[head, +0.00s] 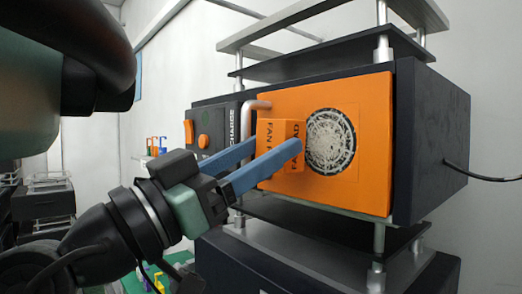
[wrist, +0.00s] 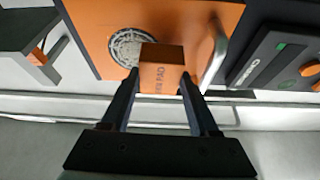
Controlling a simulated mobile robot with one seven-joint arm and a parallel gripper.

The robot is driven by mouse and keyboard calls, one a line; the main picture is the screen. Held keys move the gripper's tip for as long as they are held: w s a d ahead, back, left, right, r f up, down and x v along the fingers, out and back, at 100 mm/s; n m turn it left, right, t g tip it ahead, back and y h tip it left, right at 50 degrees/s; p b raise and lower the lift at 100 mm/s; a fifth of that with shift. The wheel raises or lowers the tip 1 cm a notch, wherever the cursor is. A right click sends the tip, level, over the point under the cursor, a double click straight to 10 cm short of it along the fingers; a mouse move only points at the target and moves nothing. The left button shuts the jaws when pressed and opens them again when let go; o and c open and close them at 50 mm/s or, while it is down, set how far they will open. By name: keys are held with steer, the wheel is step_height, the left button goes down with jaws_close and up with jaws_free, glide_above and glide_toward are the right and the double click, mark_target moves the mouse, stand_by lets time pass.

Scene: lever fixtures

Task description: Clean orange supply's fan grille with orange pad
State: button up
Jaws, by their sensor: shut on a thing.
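The orange supply (head: 375,100) is a dark box with an orange front face. Its round fan grille (head: 331,142) is covered with whitish streaks, and it also shows in the wrist view (wrist: 127,45). My gripper (head: 279,157) is shut on an orange pad (head: 275,132), a block with dark lettering. The pad is in front of the face, just left of the grille in the head view. In the wrist view the pad (wrist: 162,70) sits between the fingertips and hides part of the grille's edge. I cannot tell whether the pad touches the face.
A grey handle (head: 257,105) stands out at the face's left edge. Beside it is a dark panel (head: 213,125) with an orange switch and a green button. Shelves on metal posts lie above and below the supply. A black cable (head: 485,173) leaves its right side.

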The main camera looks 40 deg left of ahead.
steer(key=shift+w, duration=1)
steer(key=shift+d, duration=0.15)
steer(key=shift+s+d+b, duration=0.15)
steer(key=shift+d+b, duration=0.05)
steer(key=shift+d, duration=0.75)
steer(key=shift+s+d+b, duration=0.1)
steer(key=shift+d+b, duration=0.1)
steer(key=shift+d, duration=2.65)
steer(key=shift+w+a+b, duration=0.15)
steer(key=shift+a+b, duration=0.1)
steer(key=shift+a, duration=1.7)
steer(key=shift+w+a+b, duration=0.1)
steer(key=shift+a+b, duration=0.15)
steer(key=shift+a, duration=1.65)
steer(key=shift+r, duration=0.45)
steer(key=shift+d+f, duration=0.1)
steer(key=shift+d, duration=0.8)
steer(key=shift+s+d+b, duration=0.15)
steer(key=shift+d, duration=1.35)
steer(key=shift+s+d+b, duration=0.1)
steer(key=shift+d+b, duration=0.05)
steer(key=shift+d, duration=1.3)
